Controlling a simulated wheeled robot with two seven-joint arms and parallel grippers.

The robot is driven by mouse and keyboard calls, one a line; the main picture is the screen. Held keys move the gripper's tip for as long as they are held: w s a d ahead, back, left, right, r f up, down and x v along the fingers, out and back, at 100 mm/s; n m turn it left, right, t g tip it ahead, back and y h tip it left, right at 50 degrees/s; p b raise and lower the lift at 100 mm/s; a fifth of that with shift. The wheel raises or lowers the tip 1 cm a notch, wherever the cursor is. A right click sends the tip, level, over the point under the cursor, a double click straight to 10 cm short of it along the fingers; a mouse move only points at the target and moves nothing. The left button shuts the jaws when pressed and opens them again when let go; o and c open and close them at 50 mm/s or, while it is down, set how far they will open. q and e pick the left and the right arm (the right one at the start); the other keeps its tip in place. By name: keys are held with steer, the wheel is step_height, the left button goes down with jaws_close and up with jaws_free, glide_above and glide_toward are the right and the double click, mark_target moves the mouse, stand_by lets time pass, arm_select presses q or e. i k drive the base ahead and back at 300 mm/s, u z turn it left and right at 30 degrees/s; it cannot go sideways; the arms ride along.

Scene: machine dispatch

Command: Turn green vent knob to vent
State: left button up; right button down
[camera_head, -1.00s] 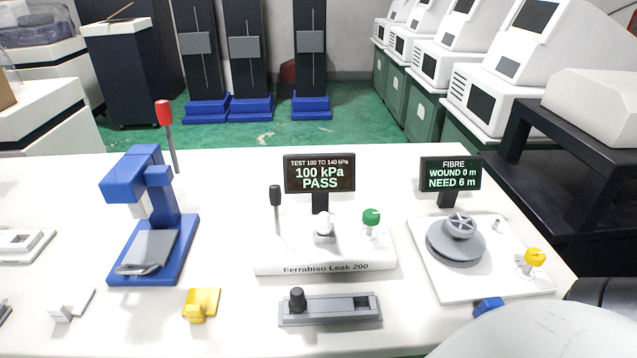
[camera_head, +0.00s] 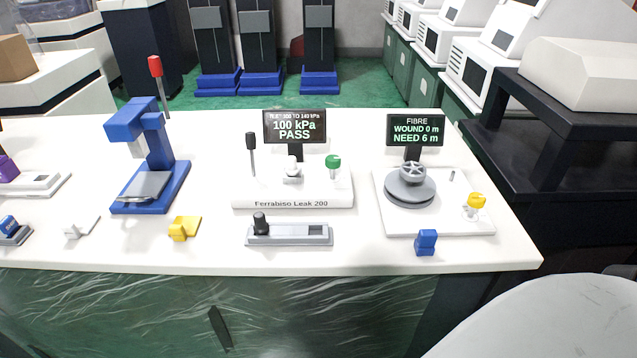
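The green vent knob (camera_head: 333,162) stands on a short stem at the right of the white leak tester (camera_head: 290,198), labelled "Ferrabiso Leak 200". The tester's black display (camera_head: 294,127) reads "100 kPa PASS", with a test range line above it. A white fitting (camera_head: 292,172) sits in the middle of the tester, and a black-tipped lever (camera_head: 251,147) stands upright at its left. Neither gripper is in view. Which position the green knob points to is too small to tell.
A grey slide fixture (camera_head: 300,235) lies in front of the tester. The fibre winder (camera_head: 433,216), with a yellow knob (camera_head: 476,201), stands to the right. A blue press (camera_head: 150,198) stands left, a yellow block (camera_head: 184,228) and blue block (camera_head: 426,242) near the table's front edge.

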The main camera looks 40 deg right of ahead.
mark_target(332, 162)
steer(key=i, duration=0.5)
steer(key=z, duration=1.3)
